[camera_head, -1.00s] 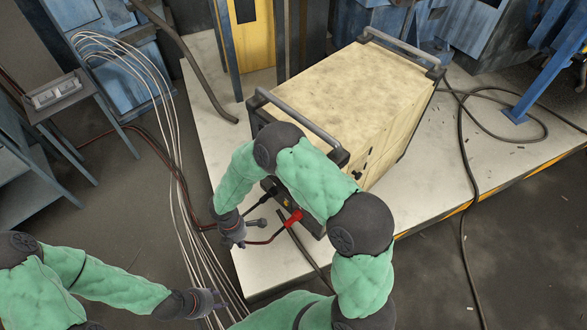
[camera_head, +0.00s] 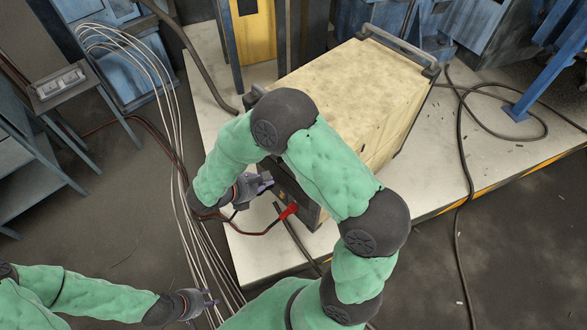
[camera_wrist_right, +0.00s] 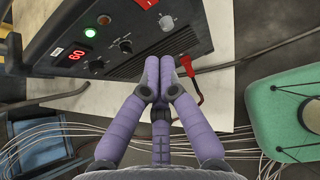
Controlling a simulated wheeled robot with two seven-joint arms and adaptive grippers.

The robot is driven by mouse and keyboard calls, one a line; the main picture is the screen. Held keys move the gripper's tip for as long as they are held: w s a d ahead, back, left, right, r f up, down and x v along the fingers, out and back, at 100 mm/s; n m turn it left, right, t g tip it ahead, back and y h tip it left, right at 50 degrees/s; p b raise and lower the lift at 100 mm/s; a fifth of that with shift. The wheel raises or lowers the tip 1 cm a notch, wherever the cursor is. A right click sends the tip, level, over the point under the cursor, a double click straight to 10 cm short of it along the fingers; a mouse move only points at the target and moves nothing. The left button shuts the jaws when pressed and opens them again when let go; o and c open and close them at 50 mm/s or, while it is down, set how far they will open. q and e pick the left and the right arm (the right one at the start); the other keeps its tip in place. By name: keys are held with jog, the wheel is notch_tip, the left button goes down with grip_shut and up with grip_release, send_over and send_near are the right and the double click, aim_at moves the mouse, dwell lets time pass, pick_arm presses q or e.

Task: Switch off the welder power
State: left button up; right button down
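The welder (camera_head: 350,85) is a cream box with a dark front panel, standing on the pale platform. In the right wrist view the panel (camera_wrist_right: 110,45) shows a lit green light (camera_wrist_right: 91,32), a red display (camera_wrist_right: 76,55) reading 60, black knobs (camera_wrist_right: 125,45) and a red switch (camera_wrist_right: 146,3) cut by the top edge. My right gripper (camera_wrist_right: 160,62) has its purple fingers together, with nothing seen between them, in front of the panel's lower part. In the head view the right gripper (camera_head: 264,182) is partly hidden by my arm. My left gripper (camera_head: 214,298) is open and empty, low at the left.
A red plug (camera_head: 289,211) with a cable sits at the panel, close to the right gripper; it also shows in the right wrist view (camera_wrist_right: 185,66). Pale cables (camera_head: 180,170) run along the platform's left side. A small table (camera_head: 62,92) stands at the left.

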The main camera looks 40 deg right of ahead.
jog(key=shift+d+f, duration=0.1)
jog(key=d+r+b+x, duration=0.1)
jog(key=b+x, duration=0.3)
jog(key=x, duration=0.8)
jog(key=shift+d+r, duration=0.4)
jog(key=shift+d, duration=0.2)
jog(key=shift+w+d+r+y+p, duration=0.1)
jog(key=shift+d+r+y+p, duration=0.05)
jog(key=shift+d+y+p, duration=0.35)
jog(key=shift+a+r, duration=0.1)
jog(key=shift+r, duration=0.05)
